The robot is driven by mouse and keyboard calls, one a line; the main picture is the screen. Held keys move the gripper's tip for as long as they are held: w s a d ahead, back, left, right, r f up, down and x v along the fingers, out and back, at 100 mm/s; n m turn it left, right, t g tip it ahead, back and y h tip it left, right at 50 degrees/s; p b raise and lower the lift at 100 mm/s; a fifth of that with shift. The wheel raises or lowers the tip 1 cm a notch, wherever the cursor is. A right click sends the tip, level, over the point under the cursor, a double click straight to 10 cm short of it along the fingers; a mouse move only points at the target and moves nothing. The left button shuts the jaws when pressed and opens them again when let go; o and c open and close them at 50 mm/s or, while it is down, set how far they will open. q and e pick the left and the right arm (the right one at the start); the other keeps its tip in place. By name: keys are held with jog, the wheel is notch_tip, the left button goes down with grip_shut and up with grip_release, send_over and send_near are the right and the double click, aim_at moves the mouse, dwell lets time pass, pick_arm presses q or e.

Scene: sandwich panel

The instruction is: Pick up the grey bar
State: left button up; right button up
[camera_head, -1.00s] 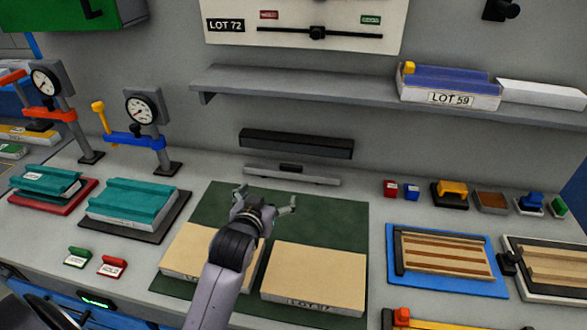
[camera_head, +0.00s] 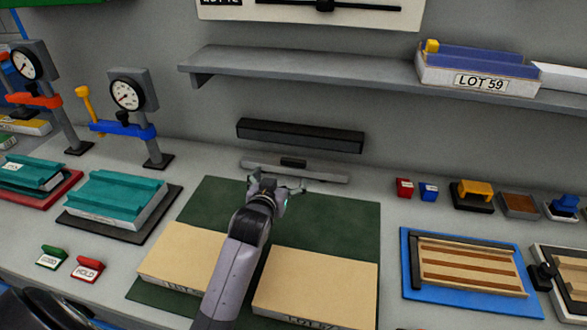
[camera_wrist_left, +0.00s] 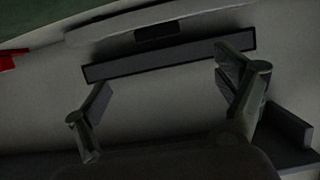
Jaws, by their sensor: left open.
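The light grey bar (camera_head: 325,176) lies on the bench near the back wall, with a small black grip block (camera_head: 293,162) on its middle. It also shows at the top of the left wrist view (camera_wrist_left: 105,33), with its black block (camera_wrist_left: 157,31). My left gripper (camera_head: 278,187) is open and empty. It is just in front of the bar, above the back of the green mat (camera_head: 335,215). In the left wrist view its fingers (camera_wrist_left: 165,75) are spread, and the bar lies apart from them. My right gripper is not in view.
A long dark bar (camera_head: 300,136) sits behind the grey bar, below a shelf (camera_head: 330,75). Two tan panels (camera_head: 318,285) lie on the mat. A teal fixture (camera_head: 115,197) stands left; a blue tray (camera_head: 410,285) and small blocks stand right.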

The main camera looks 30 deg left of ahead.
aim_at(292, 162)
pick_arm(q)
jog(key=p+x, duration=0.1)
jog(key=x, duration=1.1)
jog(key=shift+w+d+f, duration=0.1)
jog(key=shift+w+f, duration=0.15)
jog(key=shift+w, duration=0.1)
jog(key=shift+c, duration=0.4)
jog(key=c, duration=1.9)
jog(key=shift+w+r, duration=0.1)
jog(key=shift+r, duration=0.1)
jog(key=shift+c, duration=0.3)
